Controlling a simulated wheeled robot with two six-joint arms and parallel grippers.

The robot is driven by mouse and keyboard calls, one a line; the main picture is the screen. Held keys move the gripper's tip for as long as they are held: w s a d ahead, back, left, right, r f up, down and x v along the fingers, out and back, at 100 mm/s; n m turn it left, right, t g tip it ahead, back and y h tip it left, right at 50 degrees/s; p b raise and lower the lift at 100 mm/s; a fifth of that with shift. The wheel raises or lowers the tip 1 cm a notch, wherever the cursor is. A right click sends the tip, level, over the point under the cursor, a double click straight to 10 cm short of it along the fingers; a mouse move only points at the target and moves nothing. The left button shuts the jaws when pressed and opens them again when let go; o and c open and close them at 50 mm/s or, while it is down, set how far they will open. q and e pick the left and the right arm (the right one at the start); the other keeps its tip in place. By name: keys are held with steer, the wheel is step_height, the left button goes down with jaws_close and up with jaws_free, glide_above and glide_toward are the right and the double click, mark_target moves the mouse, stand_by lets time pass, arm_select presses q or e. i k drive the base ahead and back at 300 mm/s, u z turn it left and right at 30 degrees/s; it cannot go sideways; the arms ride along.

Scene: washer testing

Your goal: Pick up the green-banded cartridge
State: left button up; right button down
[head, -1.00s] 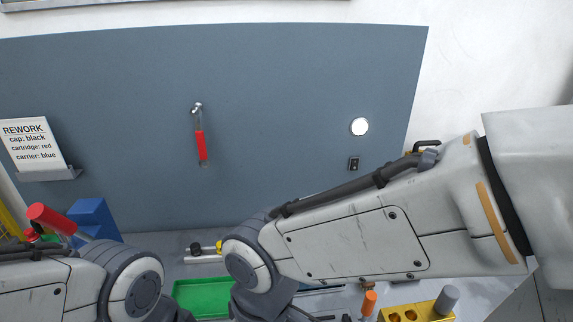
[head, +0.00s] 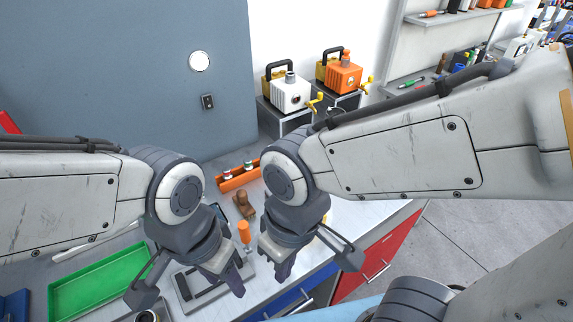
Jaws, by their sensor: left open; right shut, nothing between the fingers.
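An orange rack (head: 240,177) on the bench holds two small upright cartridges, a left one (head: 227,173) and a right one (head: 248,165). My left gripper (head: 238,277) is open and empty, pointing down over the bench in front of the rack. My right gripper (head: 283,268) is shut and empty, just right of the left one. Both grippers are apart from the rack, and the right wrist stands close to the rack's right end in the picture, hiding part of it.
A green tray (head: 97,280) lies at left. A brown object (head: 243,205) and an orange-handled tool (head: 244,233) stand between rack and grippers. White (head: 290,92) and orange (head: 340,72) machines stand behind on stands. The bench ends at right above red drawers (head: 378,255).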

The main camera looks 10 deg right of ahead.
mark_target(248, 167)
steer(key=z, duration=0.05)
steer(key=k, duration=0.5)
steer(key=z, duration=1.25)
steer(key=i, duration=0.95)
steer(key=u, duration=2.5)
